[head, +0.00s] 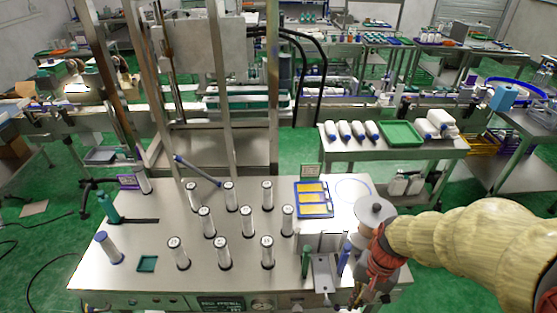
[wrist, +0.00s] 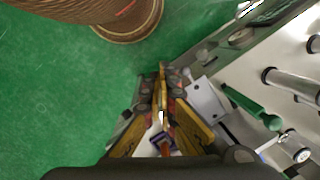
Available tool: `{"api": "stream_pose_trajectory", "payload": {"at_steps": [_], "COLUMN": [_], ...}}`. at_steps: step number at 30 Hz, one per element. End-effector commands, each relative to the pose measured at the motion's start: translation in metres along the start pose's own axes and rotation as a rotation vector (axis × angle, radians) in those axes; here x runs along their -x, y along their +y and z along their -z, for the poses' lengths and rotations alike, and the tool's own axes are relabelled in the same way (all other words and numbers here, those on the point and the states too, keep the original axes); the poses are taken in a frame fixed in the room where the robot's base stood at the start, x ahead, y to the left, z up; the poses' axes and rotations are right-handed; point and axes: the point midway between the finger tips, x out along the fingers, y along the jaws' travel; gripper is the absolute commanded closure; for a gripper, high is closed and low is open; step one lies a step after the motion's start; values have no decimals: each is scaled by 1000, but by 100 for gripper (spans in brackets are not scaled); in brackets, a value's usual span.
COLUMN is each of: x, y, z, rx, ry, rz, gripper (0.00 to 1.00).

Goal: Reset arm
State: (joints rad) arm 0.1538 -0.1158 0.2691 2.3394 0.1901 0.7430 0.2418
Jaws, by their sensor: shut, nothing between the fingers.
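My gripper (head: 357,297) is at the front right corner of the steel machine table (head: 130,255) in the head view, at the end of my cream-sleeved arm. In the wrist view my gripper (wrist: 162,108) shows its yellow and grey fingers closed together with nothing held. It is beside the table's edge, with green floor below it. The fingertips are small and partly hidden by the wrist in the head view.
Several white cylinders with dark bases (head: 222,252) stand on the table. A green-handled tool (head: 305,262) and a metal bracket (head: 322,275) are close to my gripper. A blue-framed yellow panel (head: 314,199) lies behind. A side table (head: 345,150) holds bottles and a green tray (head: 401,134).

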Motion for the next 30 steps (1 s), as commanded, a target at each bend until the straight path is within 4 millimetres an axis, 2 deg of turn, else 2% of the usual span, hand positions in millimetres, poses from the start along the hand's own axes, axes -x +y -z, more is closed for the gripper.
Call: {"api": "stream_pose_trajectory", "payload": {"at_steps": [1,3,9,15,18,23,30], "x": [20,45,109,167,188,209,211], "y": [-1,0,4,4,0,-5,-7], "z": [-5,-12,-35,-55,-63,-71,-73], "rx": [79,187,418,514,534,554,562], "ry": [37,81,233,421,500,572,580], "rz": [0,-10,-38,-33,-14,11,16], "gripper": [100,100,100,100,100,100,100]}}
